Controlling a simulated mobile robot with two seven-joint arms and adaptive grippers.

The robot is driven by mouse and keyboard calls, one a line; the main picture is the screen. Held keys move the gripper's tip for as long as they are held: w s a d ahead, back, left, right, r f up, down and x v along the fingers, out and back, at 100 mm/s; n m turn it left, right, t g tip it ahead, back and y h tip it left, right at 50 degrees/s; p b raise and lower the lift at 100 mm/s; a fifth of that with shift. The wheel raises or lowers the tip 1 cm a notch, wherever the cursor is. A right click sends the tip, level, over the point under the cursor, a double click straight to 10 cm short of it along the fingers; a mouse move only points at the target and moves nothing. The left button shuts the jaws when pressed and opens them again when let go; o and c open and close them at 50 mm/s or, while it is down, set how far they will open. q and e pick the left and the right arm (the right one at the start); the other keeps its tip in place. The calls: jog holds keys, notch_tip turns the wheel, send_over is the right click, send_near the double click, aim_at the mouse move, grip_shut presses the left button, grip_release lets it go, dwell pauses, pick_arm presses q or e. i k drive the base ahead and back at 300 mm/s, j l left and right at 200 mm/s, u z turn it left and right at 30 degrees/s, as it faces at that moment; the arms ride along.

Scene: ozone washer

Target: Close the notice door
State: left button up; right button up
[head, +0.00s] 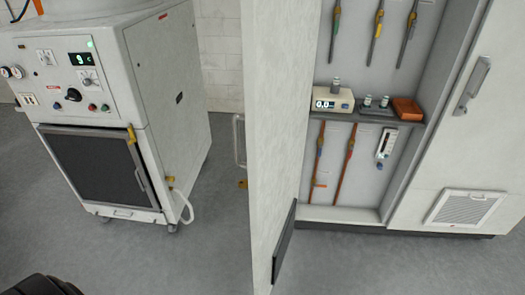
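A tall pale cabinet door (275,130) stands open in the middle of the head view, swung out towards me and seen at a steep angle. I take it for the notice door, but no notice can be read on it. A bar handle (240,140) sticks out past its left edge. The open cabinet (310,213) shows to its right. Neither gripper's fingers are in view. A dark rounded part, probably mine, shows at the bottom left corner.
Inside the cabinet, a shelf holds a small meter (332,99) and an orange box (406,109); probes hang above and below. A closed door with a handle (472,85) and vent (465,207) is at right. A wheeled washer (100,115) with a hose stands left. Grey floor between is clear.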

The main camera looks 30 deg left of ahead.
aim_at(280, 38)
jog(key=i+j+z, duration=0.1)
jog(key=j, duration=0.4)
jog(key=i+j, duration=0.15)
jog(key=j, duration=0.35)
jog(key=i+j+z, duration=0.15)
jog(key=j, duration=0.85)
jog(key=i+z, duration=0.05)
